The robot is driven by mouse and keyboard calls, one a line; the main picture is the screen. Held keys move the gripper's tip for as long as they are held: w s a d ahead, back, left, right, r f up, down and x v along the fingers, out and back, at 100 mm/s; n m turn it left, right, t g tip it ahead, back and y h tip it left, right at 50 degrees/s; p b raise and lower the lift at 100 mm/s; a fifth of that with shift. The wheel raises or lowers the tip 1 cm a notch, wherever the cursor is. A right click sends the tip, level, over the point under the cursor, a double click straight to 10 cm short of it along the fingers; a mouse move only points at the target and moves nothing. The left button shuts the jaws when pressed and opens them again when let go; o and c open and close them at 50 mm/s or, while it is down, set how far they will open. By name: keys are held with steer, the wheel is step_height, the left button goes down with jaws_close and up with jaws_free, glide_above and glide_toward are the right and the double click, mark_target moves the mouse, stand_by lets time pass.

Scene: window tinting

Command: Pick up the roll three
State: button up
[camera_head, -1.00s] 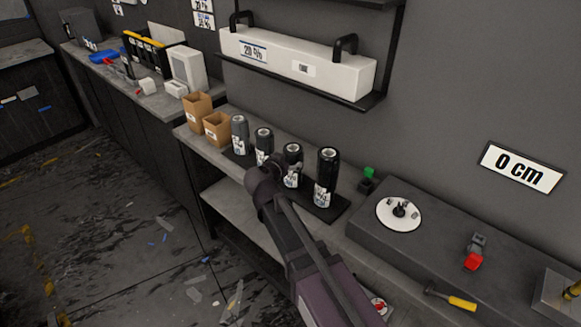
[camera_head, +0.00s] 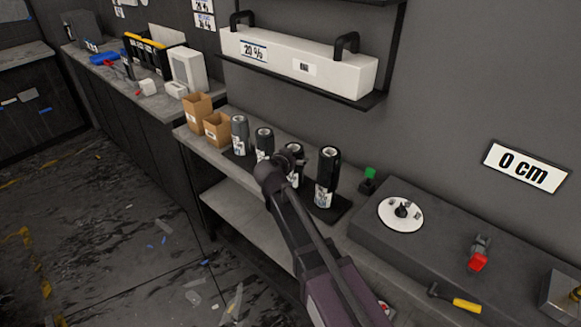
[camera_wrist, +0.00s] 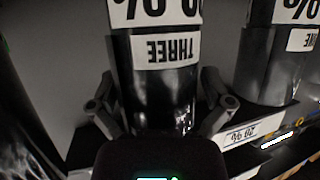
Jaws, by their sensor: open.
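Roll three (camera_wrist: 160,80) is a dark glossy cylinder with a white label reading THREE, upside down in the wrist view. In the head view, roll three (camera_head: 296,178) stands in a row of similar rolls on the shelf, partly hidden by my gripper (camera_head: 288,160). In the wrist view, the fingers of my gripper (camera_wrist: 160,108) are open, one on each side of roll three. I cannot tell whether they touch it.
Another roll (camera_head: 327,175) stands close to the right of roll three, and two more (camera_head: 264,143) stand to its left. Cardboard boxes (camera_head: 216,129) are farther left. A long white box (camera_head: 300,62) sits on the wall shelf above.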

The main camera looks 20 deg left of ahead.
steer(key=shift+c, duration=0.2)
stand_by(0.3)
steer(key=c, duration=1)
steer(key=shift+r, duration=0.15)
step_height(320, 180, up, 10)
steer(key=p, duration=1)
step_height(320, 180, up, 13)
steer(key=p, duration=1.3)
steer(key=shift+s+r+p, duration=0.15)
steer(key=shift+p, duration=0.2)
